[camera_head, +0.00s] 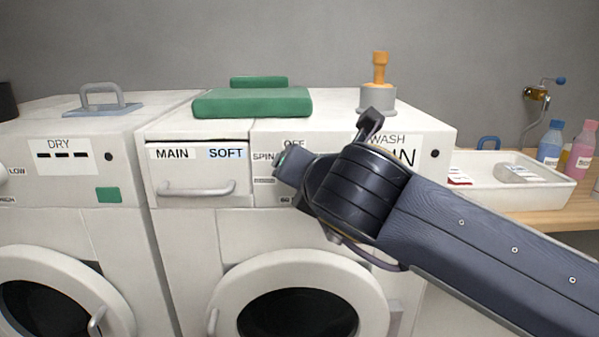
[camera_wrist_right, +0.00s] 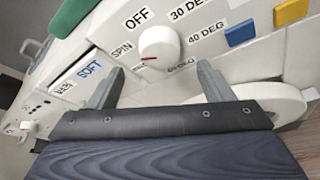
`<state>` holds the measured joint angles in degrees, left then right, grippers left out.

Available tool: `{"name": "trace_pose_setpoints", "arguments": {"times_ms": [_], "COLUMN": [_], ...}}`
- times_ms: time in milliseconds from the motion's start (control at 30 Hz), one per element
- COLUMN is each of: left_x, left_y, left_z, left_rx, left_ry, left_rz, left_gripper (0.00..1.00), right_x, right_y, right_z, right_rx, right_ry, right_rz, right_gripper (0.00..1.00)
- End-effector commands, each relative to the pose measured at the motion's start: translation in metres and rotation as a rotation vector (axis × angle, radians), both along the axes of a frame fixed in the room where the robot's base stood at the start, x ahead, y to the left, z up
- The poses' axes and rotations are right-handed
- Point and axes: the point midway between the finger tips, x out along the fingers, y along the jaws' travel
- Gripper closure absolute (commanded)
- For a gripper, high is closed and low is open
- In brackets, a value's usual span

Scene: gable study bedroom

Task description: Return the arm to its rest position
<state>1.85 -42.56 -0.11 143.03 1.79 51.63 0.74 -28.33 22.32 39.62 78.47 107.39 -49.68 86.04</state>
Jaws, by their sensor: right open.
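My right arm (camera_head: 480,240) comes in from the right and reaches across the front of the washing machine (camera_head: 215,230). In the right wrist view my right gripper (camera_wrist_right: 159,70) is open, with its two fingers apart and nothing held between them. A white dial (camera_wrist_right: 160,48) with a red mark shows beyond the fingers, apart from them as far as I can see. In the head view my wrist hides the dial and part of the panel lettering. My left gripper is not in view.
The detergent drawer (camera_head: 195,175) is shut. A folded green cloth (camera_head: 252,103) and a grey holder (camera_head: 376,100) with an orange-handled tool stand on the washer. A dryer (camera_head: 60,220) is at left. A white tray (camera_head: 555,190) and bottles (camera_head: 551,145) are at right.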

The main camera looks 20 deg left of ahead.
Motion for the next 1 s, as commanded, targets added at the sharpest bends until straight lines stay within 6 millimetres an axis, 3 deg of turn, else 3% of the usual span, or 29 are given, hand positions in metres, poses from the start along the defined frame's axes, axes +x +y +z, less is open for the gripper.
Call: {"name": "trace_pose_setpoints", "arguments": {"times_ms": [200,533,667,767,833,933,1000], "left_x": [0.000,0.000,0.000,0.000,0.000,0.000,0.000], "left_y": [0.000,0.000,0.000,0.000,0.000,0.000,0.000], "left_z": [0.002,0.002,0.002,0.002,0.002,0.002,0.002], "left_rx": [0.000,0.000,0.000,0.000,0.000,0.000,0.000], "left_ry": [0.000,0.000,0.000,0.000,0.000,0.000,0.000], "left_rz": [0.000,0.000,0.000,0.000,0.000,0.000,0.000], "left_gripper": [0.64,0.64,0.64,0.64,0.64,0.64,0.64], "right_x": [-0.016,-0.016,-0.006,-0.002,-0.010,-0.033,-0.052], "right_y": [-0.009,-0.011,-0.040,-0.083,-0.116,-0.158,-0.185], "right_z": [0.006,0.008,0.026,0.046,0.046,0.009,-0.035], "right_rx": [-0.001,-0.008,-0.132,-0.420,-0.730,-1.232,-1.540], "right_ry": [0.002,-0.014,-0.221,-0.555,-0.796,-1.046,-1.136], "right_rz": [-0.001,0.000,0.011,0.050,0.112,0.284,0.459], "right_gripper": [0.26,0.26,0.26,0.26,0.26,0.26,0.26]}}
